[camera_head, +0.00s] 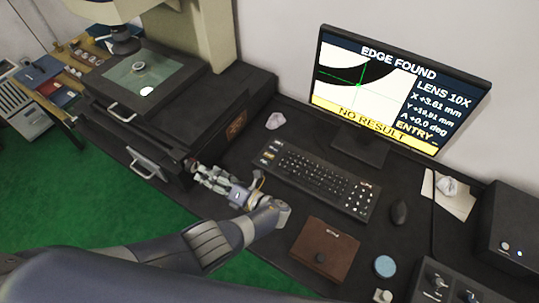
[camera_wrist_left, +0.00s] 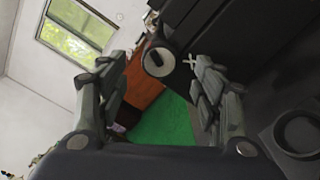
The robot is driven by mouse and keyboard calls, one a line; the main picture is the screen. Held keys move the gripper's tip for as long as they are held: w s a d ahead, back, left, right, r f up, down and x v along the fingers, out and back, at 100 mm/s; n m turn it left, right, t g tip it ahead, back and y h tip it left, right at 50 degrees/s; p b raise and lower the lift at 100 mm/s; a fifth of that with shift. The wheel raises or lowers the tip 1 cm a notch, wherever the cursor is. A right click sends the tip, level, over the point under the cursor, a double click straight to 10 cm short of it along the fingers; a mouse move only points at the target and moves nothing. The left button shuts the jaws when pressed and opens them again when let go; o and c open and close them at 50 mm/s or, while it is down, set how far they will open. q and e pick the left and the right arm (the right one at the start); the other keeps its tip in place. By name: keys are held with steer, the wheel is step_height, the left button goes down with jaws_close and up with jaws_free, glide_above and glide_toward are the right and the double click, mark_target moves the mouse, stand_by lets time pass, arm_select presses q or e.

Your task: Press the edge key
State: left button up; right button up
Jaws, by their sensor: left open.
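The black keyboard (camera_head: 315,183) lies on the dark bench below the monitor. A few light-marked keys (camera_head: 268,154) stand at its left end; their lettering is too small to read, so I cannot tell which is the edge key. The monitor (camera_head: 395,90) shows "EDGE FOUND", "NO RESULT" and "ENTRY". My left gripper (camera_head: 197,172) is left of the keyboard, apart from it, beside the measuring machine's base. Its fingers point left, away from the keys. My right gripper is not visible.
The measuring machine (camera_head: 190,105) with a ring (camera_head: 138,66) on its glass stage stands left. A mouse (camera_head: 399,212), brown case (camera_head: 325,250), blue-topped round item (camera_head: 385,266) and control box (camera_head: 445,285) lie right.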

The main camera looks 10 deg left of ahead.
arm_select(q)
jaws_close()
stand_by(1.4)
